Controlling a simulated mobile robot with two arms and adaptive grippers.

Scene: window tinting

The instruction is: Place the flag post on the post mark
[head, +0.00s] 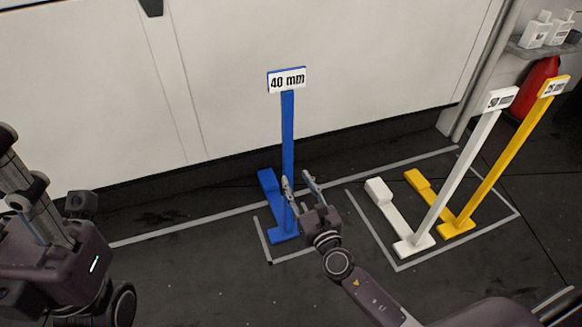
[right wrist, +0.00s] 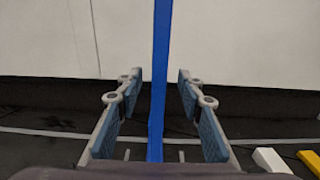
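A blue flag post (head: 288,130) with a "40 mm" sign (head: 287,80) stands upright on the floor. Its blue foot (head: 269,190) lies beside a grey corner-shaped floor line (head: 263,240), which runs along its left and front; I take this for the post mark. My right gripper (head: 300,182) is open at the lower part of the post. In the right wrist view the post (right wrist: 160,80) stands between the two open fingers (right wrist: 160,85), with a gap on each side. My left arm is at the left of the head view; its fingers cannot be made out.
A white post (head: 458,180) and a yellow post (head: 508,155) stand at the right inside a larger grey outline (head: 372,225). A pale wall (head: 360,70) is close behind. The front floor is clear.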

